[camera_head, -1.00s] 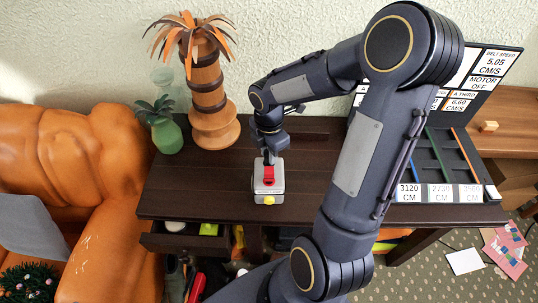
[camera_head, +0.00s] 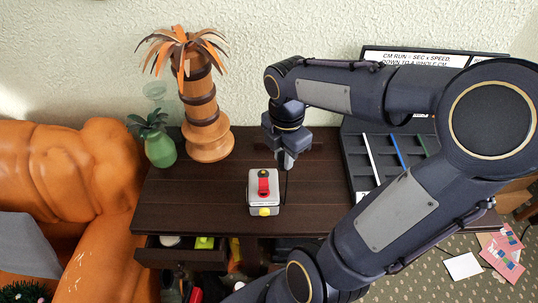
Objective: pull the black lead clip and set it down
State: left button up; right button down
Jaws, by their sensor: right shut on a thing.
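A small grey box (camera_head: 254,204) stands on the dark wooden table. A red clip (camera_head: 264,184) sits on its top and a yellow knob (camera_head: 264,211) on its front. My right gripper (camera_head: 287,163) is above the table, just right of and behind the box, apart from it. It is shut on the black lead clip, which is mostly hidden between the fingers. A thin black lead (camera_head: 286,187) hangs down from it beside the box's right side. My left gripper is not in view.
A palm-like wooden ornament (camera_head: 203,108) and a green vase (camera_head: 160,150) stand at the table's back left. A black rack with coloured strips (camera_head: 398,150) is at the right, partly behind my arm. An open drawer (camera_head: 165,258) is below. Table left of the box is clear.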

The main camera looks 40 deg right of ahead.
jog(key=s+r+p, duration=0.3)
jog(key=s+r, duration=0.3)
jog(key=r, duration=0.1)
jog(key=shift+s+d, duration=0.3)
jog(key=shift+s, duration=0.05)
dwell(0.4)
jog(key=shift+f, duration=0.15)
